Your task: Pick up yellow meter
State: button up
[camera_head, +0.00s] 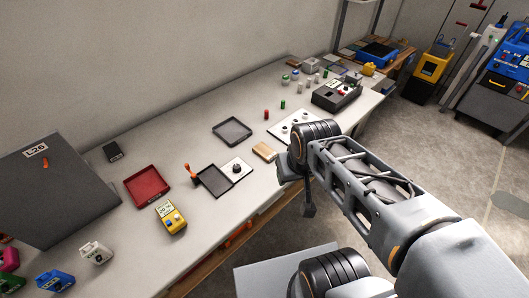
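The yellow meter (171,217) lies on the white workbench near its front edge, in front of the red tray. It has a grey screen end and dark controls on its face. My gripper (308,209) hangs at the end of my arm, to the right of the meter and well apart from it, by the bench's front edge. The gripper is small and dark here, seen from behind, and its fingers cannot be made out. Nothing is visible in it.
A dark panel (55,190) is at left. Bare bench surrounds the meter.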

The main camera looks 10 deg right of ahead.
aim_at(166, 210)
jog(key=z, duration=1.85)
jog(key=k, duration=1.55)
jog(key=u, duration=2.1)
jog(key=i, duration=0.5)
jog(key=z, duration=0.05)
